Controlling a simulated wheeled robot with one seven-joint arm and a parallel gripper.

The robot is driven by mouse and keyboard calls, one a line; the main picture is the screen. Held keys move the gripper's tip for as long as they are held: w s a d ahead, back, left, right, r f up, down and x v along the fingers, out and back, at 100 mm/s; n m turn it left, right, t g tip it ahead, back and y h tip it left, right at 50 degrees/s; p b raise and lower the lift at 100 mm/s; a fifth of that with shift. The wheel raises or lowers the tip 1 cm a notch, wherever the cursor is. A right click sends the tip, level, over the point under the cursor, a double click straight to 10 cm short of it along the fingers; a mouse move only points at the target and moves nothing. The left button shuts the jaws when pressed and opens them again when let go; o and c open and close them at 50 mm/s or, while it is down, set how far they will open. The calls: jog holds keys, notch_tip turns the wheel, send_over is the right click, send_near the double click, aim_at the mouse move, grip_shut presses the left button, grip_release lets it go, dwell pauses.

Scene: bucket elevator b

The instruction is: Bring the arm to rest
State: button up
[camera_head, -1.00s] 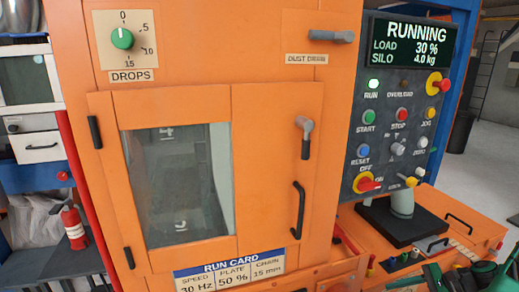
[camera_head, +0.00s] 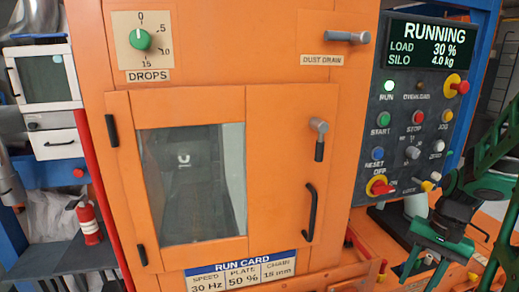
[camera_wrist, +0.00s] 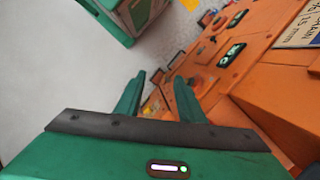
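My green arm (camera_head: 490,165) comes in from the right edge in the head view, folded in front of the right side of the orange machine. My gripper (camera_wrist: 160,82) shows in the wrist view with its two green fingers apart and nothing visible between them. In the head view the green hand is at the lower right, below the control panel (camera_head: 405,110); its fingertips are hard to make out there. I see no clear contact between the gripper and the machine.
The orange machine's windowed door (camera_head: 195,180) is shut, its handle (camera_head: 310,212) upright. The display (camera_head: 425,45) reads RUNNING, load 30 %, silo 4.0 kg. A red extinguisher (camera_head: 88,222) stands at left. Grey floor (camera_wrist: 60,60) lies open beside the machine in the wrist view.

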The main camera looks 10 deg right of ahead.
jog(key=s+a+r+n+h, duration=0.2)
jog(key=s+a+r+n, duration=0.2)
jog(key=s+r, duration=0.3)
jog(key=shift+s+a+r, duration=0.4)
jog(key=shift+s+a, duration=0.45)
jog(key=shift+s, duration=0.4)
jog(key=shift+t, duration=0.3)
jog(key=shift+c, duration=0.5)
